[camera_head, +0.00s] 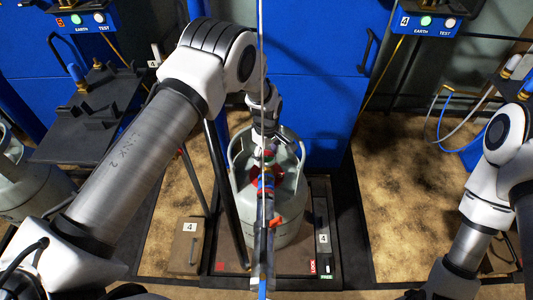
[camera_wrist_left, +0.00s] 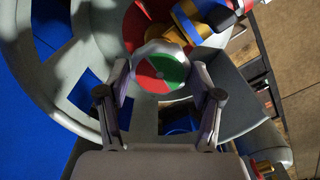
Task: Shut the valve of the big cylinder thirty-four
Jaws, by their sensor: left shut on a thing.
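A big grey cylinder (camera_head: 290,228) stands upright on a scale in the middle of the head view. Its number cannot be read. Its pale collar (camera_wrist_left: 50,85) surrounds the valve in the left wrist view. The valve's handwheel (camera_wrist_left: 160,70) has a red and green top. My left gripper (camera_head: 268,145) reaches down over the collar. In the left wrist view its fingers (camera_wrist_left: 160,92) are shut on the handwheel, one on each side. A connector with blue, yellow and red bands (camera_wrist_left: 188,22) is beside the wheel. My right gripper is out of view.
A hose (camera_head: 264,262) hangs in front of the cylinder, near an orange lever (camera_head: 275,222). A blue cabinet (camera_head: 315,100) stands behind. A box marked 4 (camera_head: 186,252) lies left of the scale (camera_head: 235,267). Another grey cylinder (camera_head: 30,190) stands at far left.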

